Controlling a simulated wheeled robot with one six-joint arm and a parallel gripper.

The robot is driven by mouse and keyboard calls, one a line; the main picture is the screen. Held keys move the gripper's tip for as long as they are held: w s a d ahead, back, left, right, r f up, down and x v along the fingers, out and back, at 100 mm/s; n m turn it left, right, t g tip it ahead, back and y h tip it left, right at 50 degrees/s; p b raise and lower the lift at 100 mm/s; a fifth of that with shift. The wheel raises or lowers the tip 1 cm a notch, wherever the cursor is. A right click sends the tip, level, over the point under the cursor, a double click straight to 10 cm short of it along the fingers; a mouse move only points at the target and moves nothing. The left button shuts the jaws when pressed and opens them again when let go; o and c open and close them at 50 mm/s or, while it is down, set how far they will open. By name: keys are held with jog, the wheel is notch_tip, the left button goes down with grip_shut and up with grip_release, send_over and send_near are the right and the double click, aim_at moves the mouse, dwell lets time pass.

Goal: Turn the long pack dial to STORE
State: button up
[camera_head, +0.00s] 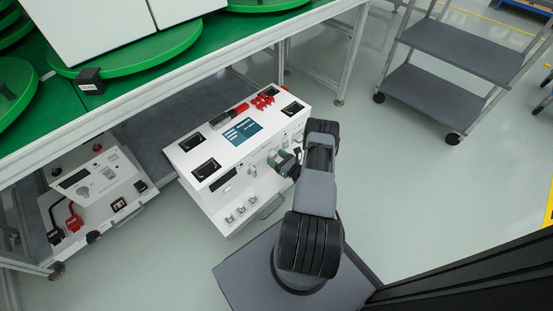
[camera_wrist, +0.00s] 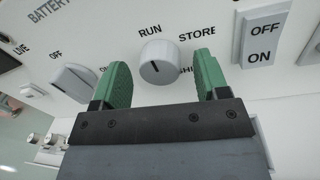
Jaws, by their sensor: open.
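The dial (camera_wrist: 159,63) is a round white knob on a white panel, with RUN above left, STORE above right and a partly hidden label starting SHI at lower right. A short dark mark shows on its face near the middle; I cannot tell surely which label it points to. My gripper (camera_wrist: 161,66) is open, its green fingers apart on the left and right of the knob, with gaps visible. The right finger partly covers the lower right label. In the head view my gripper (camera_head: 281,159) is at the front of the long white pack (camera_head: 215,184), hiding the dial.
In the wrist view another knob (camera_wrist: 73,82) with an OFF label is left of my gripper, and an OFF/ON rocker switch (camera_wrist: 262,40) is right. A smaller white unit (camera_head: 98,193) stands left. The green-topped table (camera_head: 130,97) overhangs behind. A grey cart (camera_head: 455,50) stands right; floor between is clear.

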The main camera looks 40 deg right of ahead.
jog(key=shift+w, duration=0.1)
jog(key=c, duration=0.9)
jog(key=shift+f+m+b, duration=0.1)
jog(key=shift+m+b, duration=0.2)
jog(key=shift+f+m+b, duration=0.1)
jog(key=shift+m+b, duration=0.5)
jog(key=shift+m, duration=0.4)
jog(key=m+b, duration=0.2)
jog(key=m, duration=0.2)
jog(key=shift+m+t, duration=0.3)
jog(key=shift+m, duration=0.1)
jog(key=m+b, duration=0.1)
jog(key=m, duration=0.5)
jog(key=shift+m+h, duration=0.3)
jog(key=shift+m, duration=0.3)
